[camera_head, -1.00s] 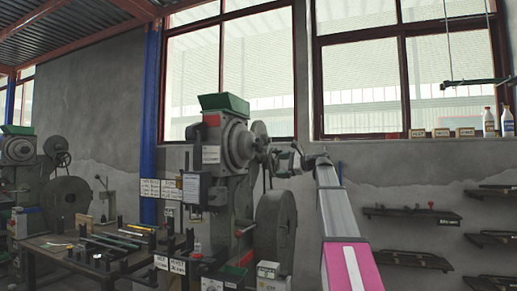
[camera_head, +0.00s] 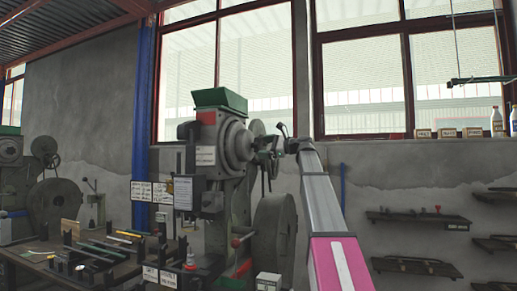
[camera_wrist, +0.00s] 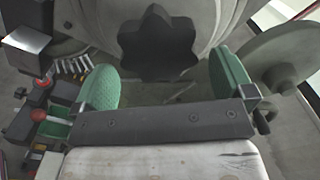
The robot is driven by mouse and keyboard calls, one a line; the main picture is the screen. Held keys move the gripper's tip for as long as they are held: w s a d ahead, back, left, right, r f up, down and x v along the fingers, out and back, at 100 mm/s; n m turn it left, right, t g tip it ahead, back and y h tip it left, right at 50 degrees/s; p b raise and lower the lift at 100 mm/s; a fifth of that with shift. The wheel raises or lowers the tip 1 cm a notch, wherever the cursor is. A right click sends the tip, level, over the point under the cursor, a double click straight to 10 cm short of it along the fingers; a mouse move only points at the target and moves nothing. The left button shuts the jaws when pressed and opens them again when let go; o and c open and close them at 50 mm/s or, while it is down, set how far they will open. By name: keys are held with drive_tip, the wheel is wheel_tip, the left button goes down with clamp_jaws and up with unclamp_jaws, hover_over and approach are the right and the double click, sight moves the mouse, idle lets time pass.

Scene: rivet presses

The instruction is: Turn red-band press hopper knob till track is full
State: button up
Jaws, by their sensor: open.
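The red-band press (camera_head: 207,155) stands in the middle of the head view, with a green hopper (camera_head: 220,98) on top and a red patch just below it. In the wrist view a dark, lobed hopper knob (camera_wrist: 157,43) faces me. My gripper (camera_wrist: 163,62) is open, its green-padded fingers left and right of the knob's lower part, with gaps on both sides; contact is not visible. In the head view my gripper (camera_head: 276,144) is at the right side of the press's round housing. A row of small silvery pieces (camera_wrist: 72,66), perhaps rivets on the track, shows at the left in the wrist view.
A workbench (camera_head: 40,262) with tools is at the left, before another press (camera_head: 12,150). Wall shelves (camera_head: 418,217) hang at the right. A red-knobbed part (camera_wrist: 38,88) is left of my gripper.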

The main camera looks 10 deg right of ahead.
sight(261, 146)
drive_tip(key=shift+x, duration=1.7)
drive_tip(key=c, duration=0.9)
drive_tip(key=shift+c, duration=0.2)
